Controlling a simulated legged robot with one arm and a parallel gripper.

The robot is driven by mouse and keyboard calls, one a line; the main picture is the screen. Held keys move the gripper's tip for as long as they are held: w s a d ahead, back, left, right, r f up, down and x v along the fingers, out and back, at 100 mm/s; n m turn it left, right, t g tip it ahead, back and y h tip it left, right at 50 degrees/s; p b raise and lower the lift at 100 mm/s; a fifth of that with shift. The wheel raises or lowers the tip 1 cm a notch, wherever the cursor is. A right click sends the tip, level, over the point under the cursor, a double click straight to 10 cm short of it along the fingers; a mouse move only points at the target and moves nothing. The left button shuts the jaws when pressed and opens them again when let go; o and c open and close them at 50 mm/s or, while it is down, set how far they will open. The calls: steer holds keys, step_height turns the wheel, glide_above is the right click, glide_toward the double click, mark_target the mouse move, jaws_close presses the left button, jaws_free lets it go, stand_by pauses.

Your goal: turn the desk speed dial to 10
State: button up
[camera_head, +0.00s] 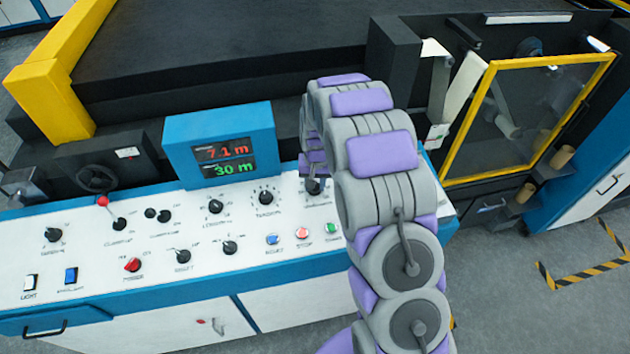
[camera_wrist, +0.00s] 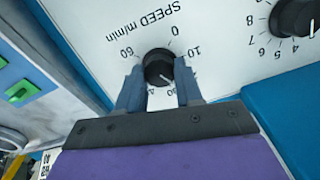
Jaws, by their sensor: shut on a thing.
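The desk speed dial (camera_wrist: 158,64) is a black round knob on the white panel in the wrist view, under the upside-down label SPEED m/min. Numbers such as 0, 10 and 60 ring it; those at the lower side are partly covered by my fingers. A pale mark shows on the knob's lower right, towards the partly hidden numbers. My gripper (camera_wrist: 158,72) has one grey finger on each side of the knob and is shut on it. In the head view the dial (camera_head: 313,187) sits at the panel's right, just under my gripper (camera_head: 313,168).
A blue display box (camera_head: 222,145) reads 7.1 m in red and 30 m in green. Another knob, the tension dial (camera_head: 265,197), stands left of the speed dial. Blue, red and green buttons (camera_head: 302,233) lie in front. A yellow-framed guard door (camera_head: 527,120) is at right.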

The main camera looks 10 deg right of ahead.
steer(key=n+p, duration=0.1)
steer(key=n, duration=0.4)
steer(key=shift+s+a+n+h, duration=0.1)
steer(key=shift+s+n+h, duration=0.05)
steer(key=shift+n+h, duration=0.15)
steer(key=n+p, duration=0.2)
steer(key=n, duration=0.3)
steer(key=shift+f+n+h, duration=0.1)
steer(key=shift+n+h, duration=0.2)
steer(key=o, duration=1)
steer(key=shift+o, duration=0.2)
steer(key=shift+p, duration=0.3)
step_height(320, 180, up, 17)
steer(key=s+a, duration=0.1)
steer(key=shift+s+a+p, duration=0.15)
steer(key=shift+a+p, duration=0.15)
steer(key=shift+a, duration=0.05)
